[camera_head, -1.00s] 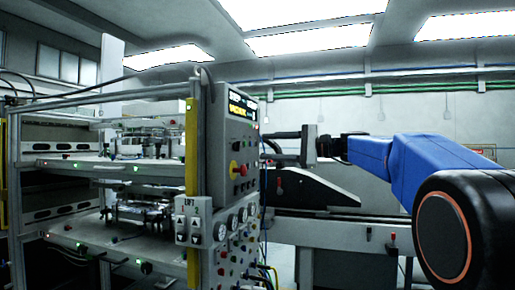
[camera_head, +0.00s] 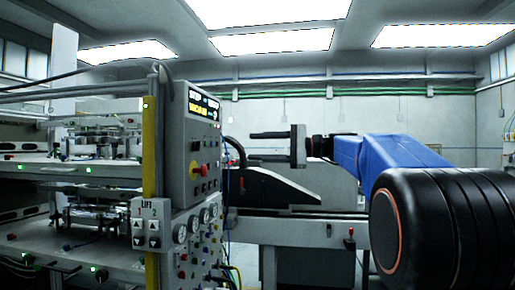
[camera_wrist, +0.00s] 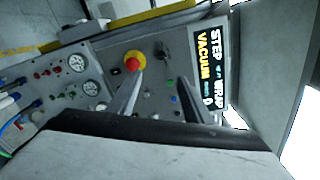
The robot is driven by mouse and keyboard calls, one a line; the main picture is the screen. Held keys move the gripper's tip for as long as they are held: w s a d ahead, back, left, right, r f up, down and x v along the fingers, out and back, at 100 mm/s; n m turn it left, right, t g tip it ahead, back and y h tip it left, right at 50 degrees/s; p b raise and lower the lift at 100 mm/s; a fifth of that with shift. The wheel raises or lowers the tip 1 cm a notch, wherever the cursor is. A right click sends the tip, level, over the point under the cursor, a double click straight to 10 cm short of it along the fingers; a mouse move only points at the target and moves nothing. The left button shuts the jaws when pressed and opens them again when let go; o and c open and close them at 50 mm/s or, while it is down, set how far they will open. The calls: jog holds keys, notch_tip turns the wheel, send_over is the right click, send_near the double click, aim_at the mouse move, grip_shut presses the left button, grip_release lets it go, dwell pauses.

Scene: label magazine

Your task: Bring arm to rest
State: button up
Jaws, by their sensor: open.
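My gripper (camera_head: 251,147) is at the end of my blue and black arm, level and pointing left toward the machine's control box. Its two fingers are apart with nothing between them. In the wrist view the fingers of my gripper (camera_wrist: 159,80) reach toward the control panel (camera_wrist: 110,85), with a gap between them. The panel has a red and yellow stop button (camera_wrist: 134,62) and a lit display (camera_wrist: 208,70). In the head view the control box (camera_head: 197,150) is left of the fingertips; how far apart they are in depth I cannot tell.
A rack machine with two shelves (camera_head: 75,168) fills the left side. A yellow post (camera_head: 149,190) stands at its corner. Behind my gripper are a dark sloped guard (camera_head: 275,187) and a grey conveyor bench (camera_head: 330,228). Cables hang below the panel. Room above my arm looks clear.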

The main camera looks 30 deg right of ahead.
jog(key=shift+a, duration=0.1)
jog(key=s+a+f+n+g+h, duration=0.15)
jog(key=s+a+f, duration=0.25)
jog(key=f, duration=0.4)
jog(key=s+a+f+n+g+h, duration=0.1)
jog(key=s+a+f+h, duration=0.25)
jog(key=f, duration=0.35)
jog(key=s+a+f+n+g+h, duration=0.1)
jog(key=s+a+f+g, duration=0.1)
jog(key=s+a+f, duration=0.45)
jog(key=s+d+f+n+h, duration=0.2)
jog(key=s+f, duration=0.4)
jog(key=f, duration=0.3)
jog(key=s+d+f+n+g+h, duration=0.1)
jog(key=s+d+f+n+h, duration=0.1)
jog(key=s+f, duration=0.4)
jog(key=s+d+f+n+h, duration=0.2)
jog(key=s+f+n+h, duration=0.2)
jog(key=s+f, duration=0.3)
notch_tip(320, 180, down, 6)
jog(key=shift+d+r+h, duration=0.1)
jog(key=shift+d+h, duration=0.2)
jog(key=shift+d, duration=0.1)
